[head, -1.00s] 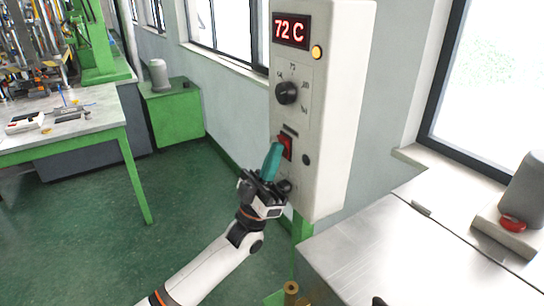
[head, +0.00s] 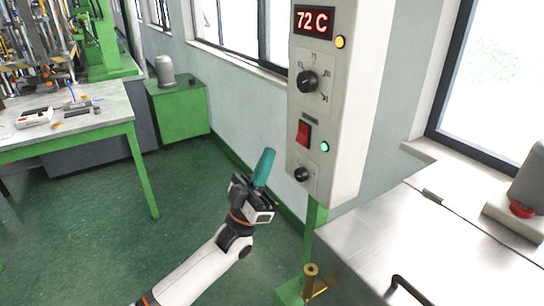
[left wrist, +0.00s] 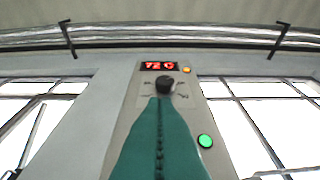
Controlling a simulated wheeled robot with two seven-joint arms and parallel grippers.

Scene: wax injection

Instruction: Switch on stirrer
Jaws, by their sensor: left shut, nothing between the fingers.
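A white control box (head: 350,110) stands by the wall in the head view, with a red "72 C" display (head: 314,21) at its top. Below are a large black knob (head: 307,81), a red rocker switch (head: 303,133), a lit green lamp (head: 325,147) and a small black knob (head: 301,174). My left gripper (head: 264,167), with teal fingers, is shut and empty. It is apart from the box, left of and below the red switch. In the left wrist view, the teal fingers (left wrist: 160,140) are together and hide the switch; the green lamp (left wrist: 205,141) glows at right. My right gripper is not seen.
A metal-topped unit (head: 400,230) with a black handle (head: 408,288) is at lower right. A brass fitting (head: 311,280) stands below the box. A green-legged table (head: 110,115) and a green cabinet (head: 180,112) are at left. Green floor around my left arm is clear.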

